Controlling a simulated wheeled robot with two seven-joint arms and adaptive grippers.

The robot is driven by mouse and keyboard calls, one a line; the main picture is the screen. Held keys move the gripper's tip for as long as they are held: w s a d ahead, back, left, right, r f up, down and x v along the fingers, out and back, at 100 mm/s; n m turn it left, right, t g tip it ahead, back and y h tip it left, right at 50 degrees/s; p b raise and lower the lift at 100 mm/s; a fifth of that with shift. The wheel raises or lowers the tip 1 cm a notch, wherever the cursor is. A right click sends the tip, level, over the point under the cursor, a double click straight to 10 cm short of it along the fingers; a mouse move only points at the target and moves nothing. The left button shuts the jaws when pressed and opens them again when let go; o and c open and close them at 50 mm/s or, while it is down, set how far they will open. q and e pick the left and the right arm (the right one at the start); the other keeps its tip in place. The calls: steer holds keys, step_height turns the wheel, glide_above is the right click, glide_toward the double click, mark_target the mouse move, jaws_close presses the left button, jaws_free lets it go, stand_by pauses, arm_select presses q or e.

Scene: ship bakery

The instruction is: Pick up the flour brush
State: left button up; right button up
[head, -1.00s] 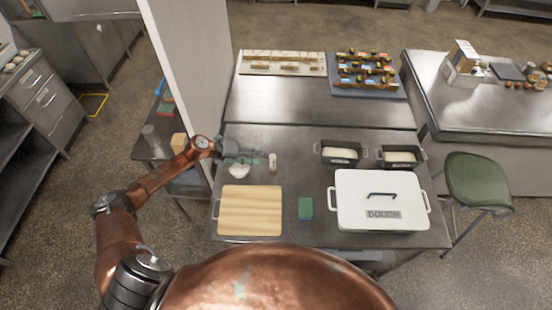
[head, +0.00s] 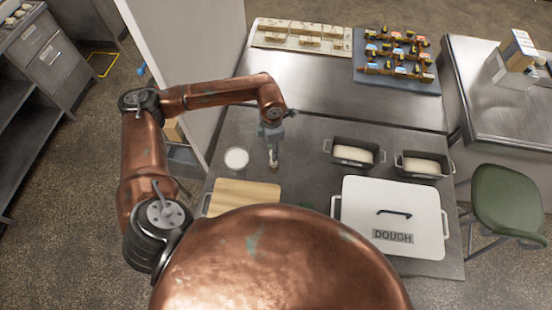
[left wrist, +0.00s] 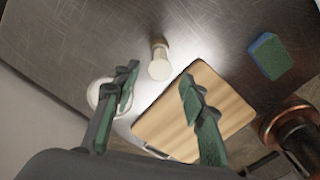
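The flour brush (head: 274,160) is a small pale item on the steel table, below my left gripper (head: 272,136) in the head view. In the left wrist view the brush (left wrist: 159,62) shows a broad cream end and a narrower far end. I cannot tell whether it stands or lies. My left gripper (left wrist: 160,80) is open and empty. Its two green-grey fingers point down toward the table, and the brush appears in the gap between the fingertips, apart from both. My right gripper is in no view.
A white bowl (head: 236,158) sits just left of the brush, partly behind a finger in the wrist view. A wooden board (head: 245,196) lies nearer me. A green-blue sponge (left wrist: 270,56), two dough tins (head: 355,153) and a white dough box (head: 392,210) stand right.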

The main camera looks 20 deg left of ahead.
arm_select(q)
step_height(320, 180, down, 7)
steer(key=shift+w+d+r+p, duration=0.1)
steer(key=shift+d+r+p, duration=0.05)
steer(key=shift+p, duration=1.05)
steer(key=shift+f, duration=0.55)
steer(key=shift+c, duration=0.7)
jaws_close()
